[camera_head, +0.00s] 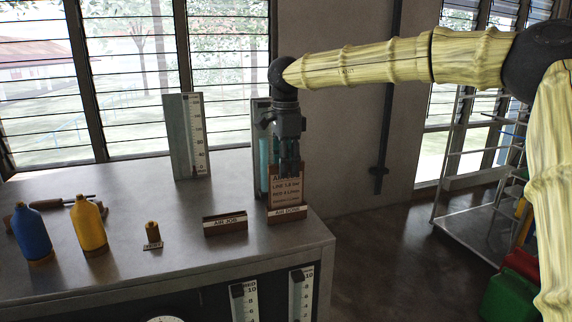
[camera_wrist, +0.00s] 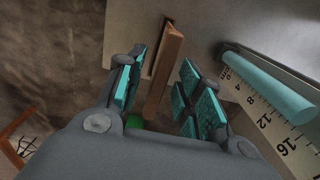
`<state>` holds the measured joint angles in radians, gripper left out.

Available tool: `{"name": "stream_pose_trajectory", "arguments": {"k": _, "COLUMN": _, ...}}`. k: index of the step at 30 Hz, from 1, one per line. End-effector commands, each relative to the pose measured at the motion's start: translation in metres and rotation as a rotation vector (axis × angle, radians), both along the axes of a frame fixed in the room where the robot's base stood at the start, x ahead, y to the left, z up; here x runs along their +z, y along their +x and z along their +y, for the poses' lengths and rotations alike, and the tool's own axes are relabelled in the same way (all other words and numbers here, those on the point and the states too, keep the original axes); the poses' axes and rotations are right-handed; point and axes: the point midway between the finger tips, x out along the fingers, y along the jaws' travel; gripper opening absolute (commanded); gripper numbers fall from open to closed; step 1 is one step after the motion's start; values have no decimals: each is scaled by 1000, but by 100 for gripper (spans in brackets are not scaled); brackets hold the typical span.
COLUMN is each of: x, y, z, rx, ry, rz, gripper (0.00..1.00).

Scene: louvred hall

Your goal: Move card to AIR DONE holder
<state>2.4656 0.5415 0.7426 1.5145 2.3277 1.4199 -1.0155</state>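The card (camera_head: 287,189), with printed lines of text, stands upright in the AIR DONE holder (camera_head: 287,214) near the right end of the bench. The AIR JOB holder (camera_head: 225,224), to its left, shows no card. My gripper (camera_head: 289,170) points down at the card's top edge and hides part of it. In the wrist view my gripper (camera_wrist: 163,98) is open, its teal pads apart. A brown upright strip (camera_wrist: 165,70) lies between them with gaps at both sides. I cannot tell there how much is card and how much is holder.
A gauge with a teal tube (camera_wrist: 270,85) stands close behind the holder. Another scale board (camera_head: 187,135) is at the back. A blue bottle (camera_head: 32,232), a yellow bottle (camera_head: 89,226) and a small labelled brown piece (camera_head: 152,233) stand at left. The bench edge is close on the right.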

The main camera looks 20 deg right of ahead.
Motion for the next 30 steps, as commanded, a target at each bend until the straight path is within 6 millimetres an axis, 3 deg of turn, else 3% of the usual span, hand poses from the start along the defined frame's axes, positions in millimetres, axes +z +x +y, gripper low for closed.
{"name": "stream_pose_trajectory", "arguments": {"k": 8, "x": 5, "y": 0, "z": 0, "rx": 0, "ry": 0, "rz": 0, "gripper": 36}}
{"name": "stream_pose_trajectory", "arguments": {"k": 30, "x": 67, "y": 0, "z": 0, "rx": 0, "ry": 0, "rz": -1, "gripper": 36}}
